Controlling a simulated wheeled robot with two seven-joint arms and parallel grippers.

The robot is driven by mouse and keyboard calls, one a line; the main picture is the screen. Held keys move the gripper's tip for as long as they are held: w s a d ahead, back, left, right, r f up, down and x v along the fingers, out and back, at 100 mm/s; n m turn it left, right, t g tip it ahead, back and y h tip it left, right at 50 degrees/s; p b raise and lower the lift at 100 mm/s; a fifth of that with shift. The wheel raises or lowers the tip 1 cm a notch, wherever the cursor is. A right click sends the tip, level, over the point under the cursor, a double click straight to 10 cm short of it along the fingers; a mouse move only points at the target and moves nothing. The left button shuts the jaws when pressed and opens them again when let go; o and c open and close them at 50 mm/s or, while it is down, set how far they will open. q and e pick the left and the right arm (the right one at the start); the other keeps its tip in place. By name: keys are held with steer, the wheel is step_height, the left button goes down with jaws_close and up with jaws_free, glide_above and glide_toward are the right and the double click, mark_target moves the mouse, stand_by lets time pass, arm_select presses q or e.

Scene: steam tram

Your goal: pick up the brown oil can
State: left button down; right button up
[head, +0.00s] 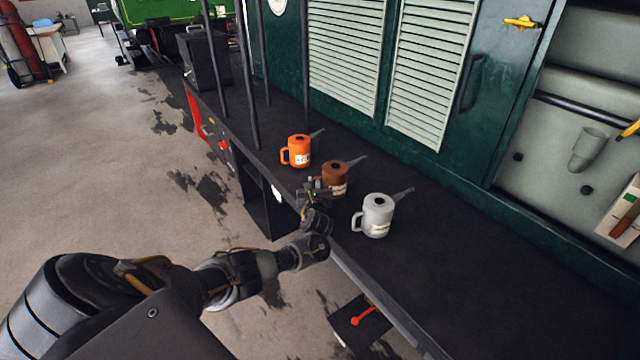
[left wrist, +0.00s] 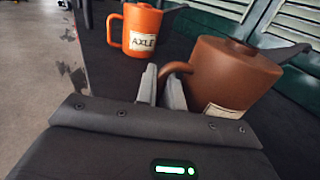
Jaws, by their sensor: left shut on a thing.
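The brown oil can (head: 336,176) stands on the dark running board between an orange can and a grey can. My left gripper (head: 317,187) is at its near left side. In the left wrist view the brown can (left wrist: 232,80) is large at the right, and the fingers of my left gripper (left wrist: 161,88) are shut on its handle. A pale label shows low on the can. Part of the handle is hidden between the fingers. I cannot tell whether the can is lifted off the board. My right gripper is not in view.
The orange can (head: 299,151), labelled AXLE in the left wrist view, stands just behind to the left. The grey can (head: 375,215) stands close on the right. Dark upright posts (head: 247,80) rise at the left. The running board (head: 480,290) is clear at the right.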

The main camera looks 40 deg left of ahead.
arm_select(q)
step_height(320, 180, up, 3)
steer(key=shift+r, duration=0.2)
steer(key=s+d+r+p, duration=0.7)
steer(key=s+r, duration=0.2)
steer(key=s, duration=0.2)
steer(key=shift+s+d+r, duration=0.25)
steer(key=shift+s+d, duration=0.05)
steer(key=shift+d, duration=0.05)
steer(key=c, duration=2.1)
jaws_free()
steer(key=shift+c, duration=0.2)
jaws_close()
